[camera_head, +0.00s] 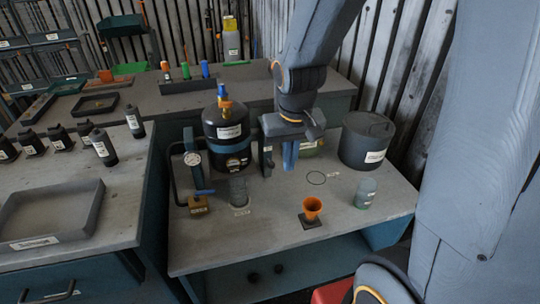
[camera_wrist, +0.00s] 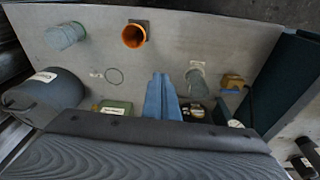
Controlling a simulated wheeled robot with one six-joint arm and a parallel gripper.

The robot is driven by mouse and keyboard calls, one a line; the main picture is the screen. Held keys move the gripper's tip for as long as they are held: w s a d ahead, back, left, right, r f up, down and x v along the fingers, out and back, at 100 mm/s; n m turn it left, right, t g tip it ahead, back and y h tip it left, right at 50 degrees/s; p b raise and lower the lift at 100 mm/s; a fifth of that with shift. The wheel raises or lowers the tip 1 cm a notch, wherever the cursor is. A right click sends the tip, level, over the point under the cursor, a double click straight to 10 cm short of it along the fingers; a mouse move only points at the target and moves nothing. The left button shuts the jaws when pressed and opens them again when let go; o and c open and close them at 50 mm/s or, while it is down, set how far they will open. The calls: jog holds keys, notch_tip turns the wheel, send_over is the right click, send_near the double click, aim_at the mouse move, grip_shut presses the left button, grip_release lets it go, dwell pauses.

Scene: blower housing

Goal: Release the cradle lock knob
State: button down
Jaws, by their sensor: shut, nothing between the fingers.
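A black tank (camera_head: 226,132) with a blue band and blue and orange fittings on top stands on the bench in the head view. The cradle around it is hard to make out, and I cannot pick out the lock knob for certain. A dark upright part (camera_head: 267,160) shows between the tank and my gripper; I cannot tell what it belongs to. My gripper (camera_head: 289,156) points down just right of the tank, its blue fingers together and empty.
An orange funnel (camera_head: 312,206), a greenish jar (camera_head: 365,192), a clear grey cylinder (camera_head: 238,190) and a dark grey drum (camera_head: 366,138) share the bench. The bench front middle is clear.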

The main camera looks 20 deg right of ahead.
jog(key=m+t+b, duration=0.1)
jog(key=t+b, duration=0.1)
send_over(274, 165)
jog(key=s+a, duration=0.1)
notch_tip(274, 165, down, 2)
jog(key=shift+w, duration=0.1)
jog(key=shift+f, duration=0.1)
jog(key=p+x, duration=0.1)
jog(key=x, duration=0.8)
jog(key=shift+d+f, duration=0.15)
jog(key=shift+f, duration=0.25)
jog(key=shift+s+b, duration=0.85)
jog(key=shift+s, duration=0.75)
